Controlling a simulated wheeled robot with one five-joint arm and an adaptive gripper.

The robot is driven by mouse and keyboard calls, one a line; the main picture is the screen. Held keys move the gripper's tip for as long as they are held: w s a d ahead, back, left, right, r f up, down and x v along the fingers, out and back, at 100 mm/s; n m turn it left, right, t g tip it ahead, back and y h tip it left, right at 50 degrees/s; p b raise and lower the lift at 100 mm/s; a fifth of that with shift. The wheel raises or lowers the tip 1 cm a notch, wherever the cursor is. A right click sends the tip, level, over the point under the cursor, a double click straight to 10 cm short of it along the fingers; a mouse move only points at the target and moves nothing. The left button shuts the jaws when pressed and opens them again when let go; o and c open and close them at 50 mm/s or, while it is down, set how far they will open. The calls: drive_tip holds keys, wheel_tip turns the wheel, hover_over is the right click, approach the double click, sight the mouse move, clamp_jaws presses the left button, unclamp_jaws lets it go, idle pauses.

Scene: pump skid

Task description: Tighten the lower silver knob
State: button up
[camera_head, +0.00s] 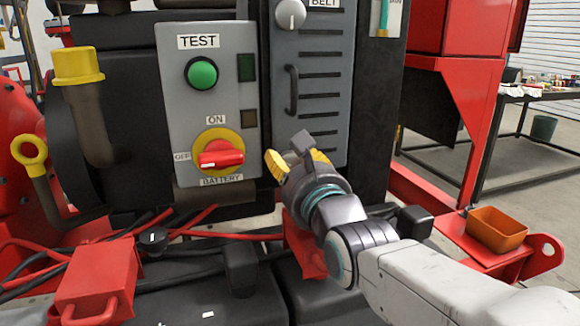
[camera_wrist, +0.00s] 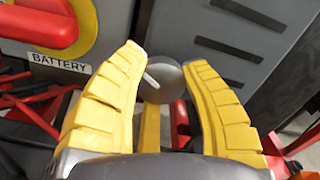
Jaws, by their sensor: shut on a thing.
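The lower silver knob (camera_wrist: 166,82) shows in the wrist view as a grey disc with a white pointer line that tilts up to the left. My gripper (camera_wrist: 163,58) has its yellow fingers on both sides of it and is shut on it. In the head view my gripper (camera_head: 297,158) is at the lower part of the grey BELT panel (camera_head: 335,105) and hides this knob. The upper silver knob (camera_head: 290,14) sits at the top of the same panel, its white line upright.
Left of my gripper is the TEST panel (camera_head: 180,120) with a green button (camera_head: 202,74) and a red battery switch (camera_head: 221,155). A lever handle (camera_head: 291,90) is just above my gripper. Red and black cables (camera_head: 180,235) run below. An orange bin (camera_head: 497,230) stands at the right.

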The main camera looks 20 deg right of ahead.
drive_tip(key=n+b, duration=0.2)
drive_tip(key=n, duration=0.3)
drive_tip(key=shift+f, duration=0.1)
drive_tip(key=n, duration=1.2)
drive_tip(key=shift+r, duration=0.2)
drive_tip(key=n, duration=0.5)
drive_tip(key=shift+r+n, duration=0.1)
drive_tip(key=shift+n, duration=0.3)
drive_tip(key=o, duration=0.7)
drive_tip(key=shift+o, duration=1.1)
drive_tip(key=shift+w, duration=0.1)
